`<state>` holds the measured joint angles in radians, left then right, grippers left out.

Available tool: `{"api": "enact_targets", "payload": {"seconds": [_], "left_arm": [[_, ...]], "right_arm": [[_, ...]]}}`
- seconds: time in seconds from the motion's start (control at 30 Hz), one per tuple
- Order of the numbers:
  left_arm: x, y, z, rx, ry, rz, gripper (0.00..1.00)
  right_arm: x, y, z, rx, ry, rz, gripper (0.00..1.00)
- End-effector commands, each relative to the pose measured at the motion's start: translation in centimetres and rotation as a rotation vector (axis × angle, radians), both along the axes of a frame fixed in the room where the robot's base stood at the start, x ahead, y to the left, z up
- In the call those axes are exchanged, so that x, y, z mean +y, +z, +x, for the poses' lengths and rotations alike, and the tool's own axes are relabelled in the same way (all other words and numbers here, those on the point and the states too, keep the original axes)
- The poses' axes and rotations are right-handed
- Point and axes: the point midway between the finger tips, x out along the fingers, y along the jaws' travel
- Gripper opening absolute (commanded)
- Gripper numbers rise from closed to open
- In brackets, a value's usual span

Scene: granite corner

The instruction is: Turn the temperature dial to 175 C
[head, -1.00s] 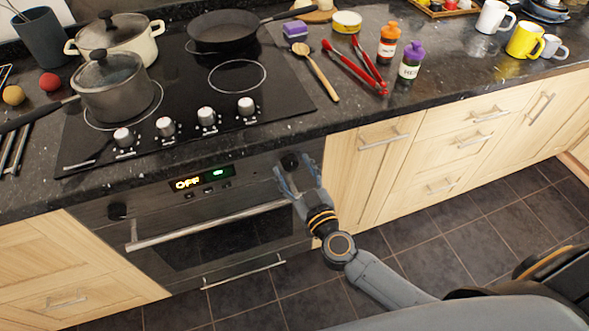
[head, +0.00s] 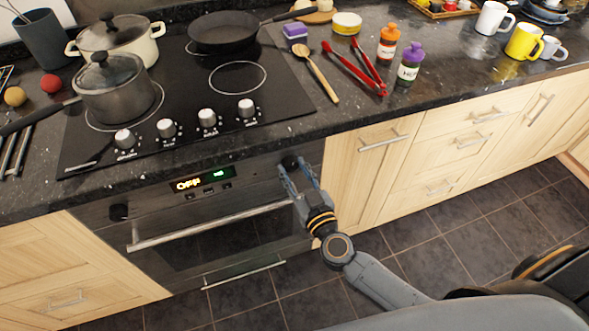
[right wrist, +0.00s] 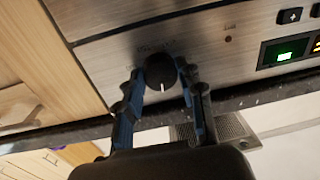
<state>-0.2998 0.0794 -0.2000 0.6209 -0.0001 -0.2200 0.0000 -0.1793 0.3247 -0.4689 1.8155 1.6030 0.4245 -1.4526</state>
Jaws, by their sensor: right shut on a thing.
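The oven's black right-hand dial (head: 290,162) is on the front panel, to the right of the displays. It also shows in the right wrist view (right wrist: 160,72), with a white mark pointing toward the bottom of that picture. My right gripper (head: 297,168) is shut on this dial, with one blue-grey finger on each side; both fingers also show in the right wrist view (right wrist: 160,80). The dial's scale is too blurred to read. The oven display (head: 188,183) reads OFF in yellow, beside a small green display (head: 219,173). My left gripper is not in view.
A second black oven knob (head: 119,212) is at the panel's left end. The oven handle (head: 210,225) runs below the panel. The dark granite worktop (head: 290,125) overhangs above, with hob knobs (head: 207,118) near its edge. Wooden drawers (head: 400,160) stand to the right.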

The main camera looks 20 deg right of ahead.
Motion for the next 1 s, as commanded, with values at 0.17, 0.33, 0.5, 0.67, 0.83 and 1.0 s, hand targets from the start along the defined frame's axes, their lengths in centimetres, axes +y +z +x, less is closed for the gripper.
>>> {"api": "enact_targets", "payload": {"seconds": [0.17,0.33,0.5,0.67,0.83,1.0], "left_arm": [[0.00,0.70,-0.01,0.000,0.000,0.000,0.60],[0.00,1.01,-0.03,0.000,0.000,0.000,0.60],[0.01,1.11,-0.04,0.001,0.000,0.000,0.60],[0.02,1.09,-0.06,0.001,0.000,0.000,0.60],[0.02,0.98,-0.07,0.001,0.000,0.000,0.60],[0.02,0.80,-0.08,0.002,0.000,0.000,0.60]], "right_arm": [[0.04,0.06,-0.02,0.007,0.000,0.145,0.06],[0.05,-0.03,-0.02,0.013,0.000,0.305,0.06],[0.10,-0.12,-0.05,0.018,0.000,0.468,0.06],[0.09,-0.17,-0.04,0.023,-0.001,0.620,0.06],[0.13,-0.22,-0.03,0.028,-0.001,0.781,0.06],[0.15,-0.24,-0.01,0.033,-0.001,0.942,0.06]]}}
